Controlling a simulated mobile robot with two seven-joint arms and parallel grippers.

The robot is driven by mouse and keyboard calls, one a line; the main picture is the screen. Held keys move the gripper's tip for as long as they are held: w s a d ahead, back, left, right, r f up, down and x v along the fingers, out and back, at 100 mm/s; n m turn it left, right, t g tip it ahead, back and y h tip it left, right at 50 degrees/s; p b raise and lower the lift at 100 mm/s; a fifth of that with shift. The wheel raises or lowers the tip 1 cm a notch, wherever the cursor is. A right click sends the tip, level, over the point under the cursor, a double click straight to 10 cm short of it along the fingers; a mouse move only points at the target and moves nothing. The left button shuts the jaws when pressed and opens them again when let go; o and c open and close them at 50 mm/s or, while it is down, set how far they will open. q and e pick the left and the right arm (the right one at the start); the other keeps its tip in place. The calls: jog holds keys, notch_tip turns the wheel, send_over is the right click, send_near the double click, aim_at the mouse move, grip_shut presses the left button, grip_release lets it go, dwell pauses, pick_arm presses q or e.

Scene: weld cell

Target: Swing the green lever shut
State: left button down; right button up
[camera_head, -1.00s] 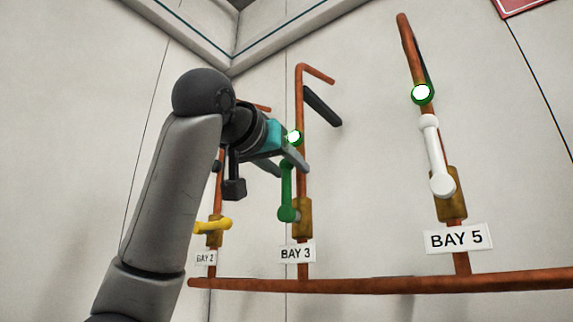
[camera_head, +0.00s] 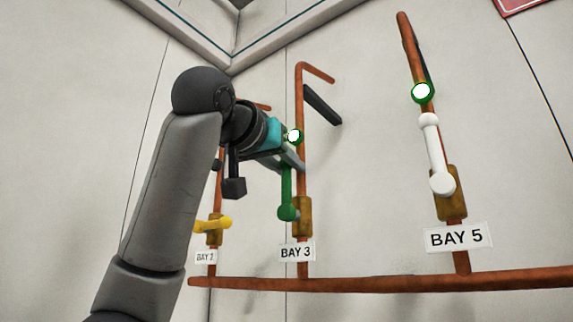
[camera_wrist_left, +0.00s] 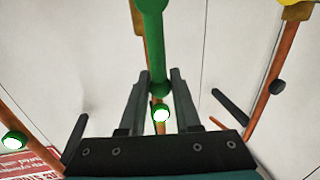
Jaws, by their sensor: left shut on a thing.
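The green lever (camera_head: 287,195) is at the BAY 3 valve (camera_head: 302,217). It stands upright, its pivot end low beside the brass valve body and its free end up at my gripper. My left gripper (camera_head: 292,162) comes in from the left and is shut on the lever's upper end. In the left wrist view, the green lever (camera_wrist_left: 153,45) runs down between the two fingers (camera_wrist_left: 160,88), its knobbed end between them. My right gripper is in neither view.
A yellow lever (camera_head: 213,224) lies crosswise at BAY 2. A white lever (camera_head: 435,155) stands near upright at BAY 5. Copper risers rise from a horizontal copper pipe (camera_head: 380,284). A lit green-ringed lamp (camera_head: 293,136) is just above my gripper. A dark bar (camera_head: 322,105) angles off the BAY 3 riser.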

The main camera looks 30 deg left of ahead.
pick_arm(q)
jog(key=shift+d, duration=0.15)
dwell(0.7)
jog(key=d+f+m+t+h+b, duration=0.2)
jog(key=d+f+m, duration=0.6)
jog(key=m, duration=1.2)
jog(key=shift+s+f+h+b, duration=0.25)
jog(key=shift+h+b, duration=0.75)
jog(key=shift+b, duration=0.75)
jog(key=shift+m, duration=0.3)
jog(key=c, duration=0.8)
grip_release()
jog(key=shift+s, duration=0.1)
